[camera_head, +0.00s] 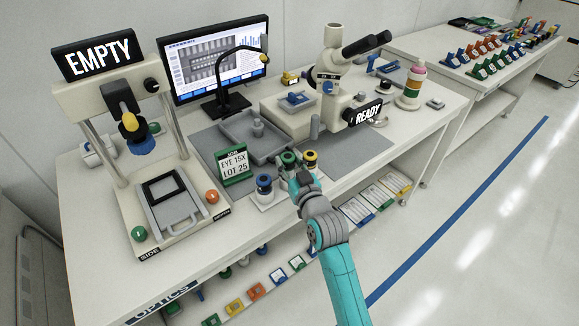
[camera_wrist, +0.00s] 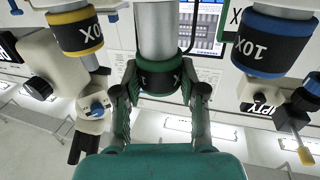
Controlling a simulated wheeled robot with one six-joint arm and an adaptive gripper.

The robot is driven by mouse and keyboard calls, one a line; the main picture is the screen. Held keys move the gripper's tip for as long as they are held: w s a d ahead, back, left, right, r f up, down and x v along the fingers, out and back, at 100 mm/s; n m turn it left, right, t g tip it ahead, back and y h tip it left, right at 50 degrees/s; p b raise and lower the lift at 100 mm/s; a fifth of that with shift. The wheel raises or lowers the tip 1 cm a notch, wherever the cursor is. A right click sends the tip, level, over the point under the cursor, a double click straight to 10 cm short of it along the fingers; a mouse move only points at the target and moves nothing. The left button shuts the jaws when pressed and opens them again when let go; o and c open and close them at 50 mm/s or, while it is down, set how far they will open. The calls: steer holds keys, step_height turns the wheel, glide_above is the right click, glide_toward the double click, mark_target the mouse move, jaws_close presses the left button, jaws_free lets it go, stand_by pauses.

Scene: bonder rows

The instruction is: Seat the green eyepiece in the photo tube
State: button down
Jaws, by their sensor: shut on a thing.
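The green eyepiece is a grey cylinder with a dark green band. In the wrist view the green eyepiece (camera_wrist: 160,80) stands between the two fingers of my gripper (camera_wrist: 162,92), which is shut on its banded end. In the head view the green eyepiece (camera_head: 288,158) is partly hidden by my gripper (camera_head: 296,180), between the yellow and blue eyepieces at the bench's front edge. Whether its base touches the rack is hidden. The microscope (camera_head: 328,82) stands behind, with a pale upright tube (camera_head: 335,36) on top, which appears to be the photo tube.
A yellow-banded eyepiece (camera_head: 310,158) and a blue-banded eyepiece (camera_head: 264,186) stand close on either side. A green sign (camera_head: 234,164) reads "EYE 15X LOT 25". A "READY" sign (camera_head: 368,112) and a lamp (camera_head: 232,98) stand near the microscope. The press stand (camera_head: 128,120) is left.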

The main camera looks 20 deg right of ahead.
steer(key=shift+r, duration=1.7)
steer(key=shift+s, duration=0.1)
